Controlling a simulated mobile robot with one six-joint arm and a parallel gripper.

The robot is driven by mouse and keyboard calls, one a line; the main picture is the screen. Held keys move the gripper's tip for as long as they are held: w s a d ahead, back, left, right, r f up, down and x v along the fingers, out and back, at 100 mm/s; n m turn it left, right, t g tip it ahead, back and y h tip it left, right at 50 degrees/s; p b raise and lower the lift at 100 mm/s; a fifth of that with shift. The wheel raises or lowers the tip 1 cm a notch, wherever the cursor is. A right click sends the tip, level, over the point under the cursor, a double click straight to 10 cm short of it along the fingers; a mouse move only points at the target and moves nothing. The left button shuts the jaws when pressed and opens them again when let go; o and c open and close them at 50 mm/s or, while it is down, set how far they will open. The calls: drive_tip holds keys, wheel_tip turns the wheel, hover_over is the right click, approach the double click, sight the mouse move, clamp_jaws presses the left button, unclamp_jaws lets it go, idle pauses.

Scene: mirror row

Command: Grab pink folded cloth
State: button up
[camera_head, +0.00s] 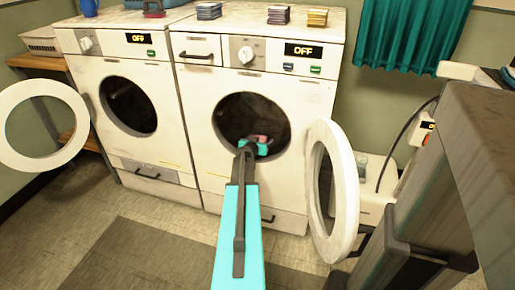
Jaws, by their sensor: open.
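A small patch of pink cloth (262,138) shows inside the dark drum of the right-hand washer (195,120), low in the opening. Most of it is hidden by my gripper and the drum's shadow, so I cannot tell its fold. My gripper (256,147) reaches in at the lower part of that round opening, with its teal tip right beside the pink patch. It is open. I cannot tell whether the fingers touch the cloth.
The right washer's round door (345,190) stands open to the right, and the left washer's door (38,125) is open to the left. Small folded stacks (278,15) lie on the right machine's top. A grey mat (130,255) lies on the floor.

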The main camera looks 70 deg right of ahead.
sight(261, 137)
idle(0.6)
drive_tip(key=c, duration=1.1)
drive_tip(key=shift+c, duration=0.2)
drive_tip(key=shift+r, duration=0.85)
wheel_tip(261, 137, up, 2)
drive_tip(key=shift+r+p, duration=0.1)
drive_tip(key=shift+p, duration=0.4)
drive_tip(key=s+a, duration=0.1)
drive_tip(key=a, duration=0.3)
drive_tip(key=s+a+b, duration=0.1)
drive_tip(key=a, duration=0.3)
drive_tip(key=s+a, duration=0.2)
drive_tip(key=a, duration=0.3)
drive_tip(key=shift+r+b, duration=0.4)
drive_tip(key=shift+a+r+p, duration=0.1)
drive_tip(key=shift+r+p, duration=0.1)
drive_tip(key=shift+p, duration=0.35)
drive_tip(key=shift+s+a+p, duration=0.15)
drive_tip(key=shift+a+p, duration=0.2)
drive_tip(key=shift+p, duration=0.3)
drive_tip(key=shift+s+a+p, duration=0.15)
drive_tip(key=shift+a+p, duration=0.5)
drive_tip(key=shift+p, duration=0.25)
